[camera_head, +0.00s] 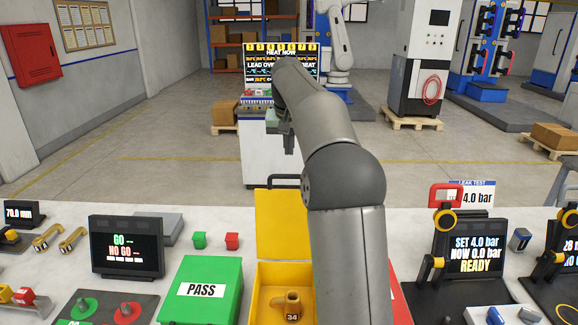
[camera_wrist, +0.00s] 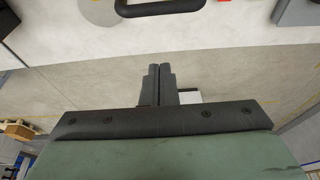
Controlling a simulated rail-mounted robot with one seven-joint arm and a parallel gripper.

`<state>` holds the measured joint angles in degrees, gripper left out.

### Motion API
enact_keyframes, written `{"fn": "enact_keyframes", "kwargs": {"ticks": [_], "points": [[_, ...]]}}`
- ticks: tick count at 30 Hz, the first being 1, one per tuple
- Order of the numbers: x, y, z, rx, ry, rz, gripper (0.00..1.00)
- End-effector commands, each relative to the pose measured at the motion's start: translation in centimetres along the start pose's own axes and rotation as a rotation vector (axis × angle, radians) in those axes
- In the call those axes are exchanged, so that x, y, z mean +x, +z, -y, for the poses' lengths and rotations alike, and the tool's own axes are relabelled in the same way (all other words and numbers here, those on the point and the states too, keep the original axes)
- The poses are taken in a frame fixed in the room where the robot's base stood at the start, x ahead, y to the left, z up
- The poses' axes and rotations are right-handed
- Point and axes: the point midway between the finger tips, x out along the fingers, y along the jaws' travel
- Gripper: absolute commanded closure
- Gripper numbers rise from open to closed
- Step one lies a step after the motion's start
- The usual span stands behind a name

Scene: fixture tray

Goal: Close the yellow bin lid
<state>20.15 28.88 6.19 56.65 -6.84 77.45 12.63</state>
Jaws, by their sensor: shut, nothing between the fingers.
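The yellow bin (camera_head: 254,300) stands on the near bench, partly hidden on its right by my arm. Its yellow lid (camera_head: 281,225) is open, raised at the bin's far side. A brown pipe fitting (camera_head: 291,302) lies inside the bin, above a tag reading 34. A black handle (camera_head: 284,178) shows at the lid's far edge. My gripper (camera_head: 289,146) is beyond and above the lid, apart from it, over the floor side. In the wrist view my gripper's fingers (camera_wrist: 158,86) are together and empty. A dark handle (camera_wrist: 160,7) shows beyond them.
A green PASS box (camera_head: 204,290) stands closed left of the bin. A red box (camera_head: 400,300) shows partly behind my arm on the right. A GO/NO GO screen (camera_head: 127,246) and small green and red blocks stand left. A leak-test stand (camera_head: 470,255) stands right. A white cabinet (camera_head: 262,150) stands farther off.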

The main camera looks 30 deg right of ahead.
Motion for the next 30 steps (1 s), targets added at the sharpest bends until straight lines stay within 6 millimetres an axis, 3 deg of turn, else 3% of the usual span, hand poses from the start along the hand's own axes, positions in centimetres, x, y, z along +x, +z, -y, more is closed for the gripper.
{"fn": "enact_keyframes", "kwargs": {"ticks": [7, 16, 30], "points": [[5.3, 0.0, 0.1, -0.002, -0.001, 0.004, 1.0], [4.1, 3.3, 0.1, -0.001, -0.001, -0.001, 1.0], [4.0, 3.8, 0.1, -0.001, -0.001, -0.002, 1.0]]}}
